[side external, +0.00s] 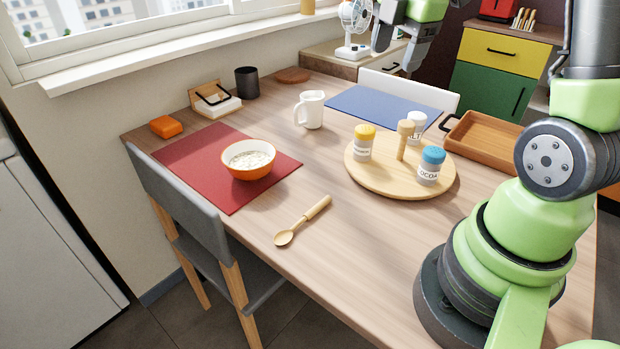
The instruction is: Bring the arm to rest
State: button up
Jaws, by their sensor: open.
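My gripper (399,55) is at the top of the side external view, raised above the far side of the wooden table (365,238). Its dark fingers are apart and nothing shows between them. Part of my wrist is cut off by the top edge of the picture. Below the gripper lies a blue placemat (372,108), and the gripper appears clear of it.
An orange bowl (249,172) sits on a red placemat (190,160). A wooden spoon (290,229) lies in front. A white mug (311,108) stands mid-table. A round board (382,187) holds several jars. A wooden tray (478,151) is near my base.

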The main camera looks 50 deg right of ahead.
jog(key=s+a+r+m+t+y, duration=0.1)
jog(key=s+a+r+m+t, duration=0.1)
jog(key=s+a+m, duration=0.4)
jog(key=s+a+r+m+t+y, duration=0.1)
jog(key=s+a+r+m+t, duration=0.2)
jog(key=a+m, duration=0.9)
jog(key=s+m, duration=0.1)
jog(key=s, duration=0.2)
jog(key=shift+a+y, duration=0.2)
jog(key=shift+y, duration=0.1)
